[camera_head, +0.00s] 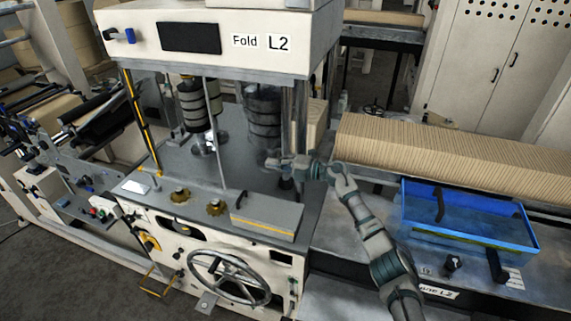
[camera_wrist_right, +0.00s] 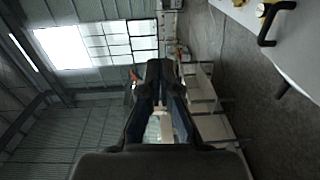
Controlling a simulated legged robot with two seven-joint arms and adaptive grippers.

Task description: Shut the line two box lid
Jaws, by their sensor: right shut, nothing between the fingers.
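A blue see-through box (camera_head: 522,238) with a pale, yellow-edged inside stands on the metal bench at the right, by a label ending in L2 (camera_head: 438,291). A black handle (camera_head: 438,206) shows at its left part and another (camera_head: 497,267) at its front right corner. I cannot tell how its lid sits. My right gripper (camera_head: 273,163) is shut and empty, to the left of the box and apart from it, over the table of the machine marked Fold L2. In the right wrist view its fingers (camera_wrist_right: 160,75) are together. My left gripper is not in view.
A grey block with a yellow stripe (camera_head: 268,217) and a handwheel (camera_head: 229,278) are at the machine's front. A long ridged kraft stack (camera_head: 450,155) lies behind the blue box. Machine posts stand near my right gripper.

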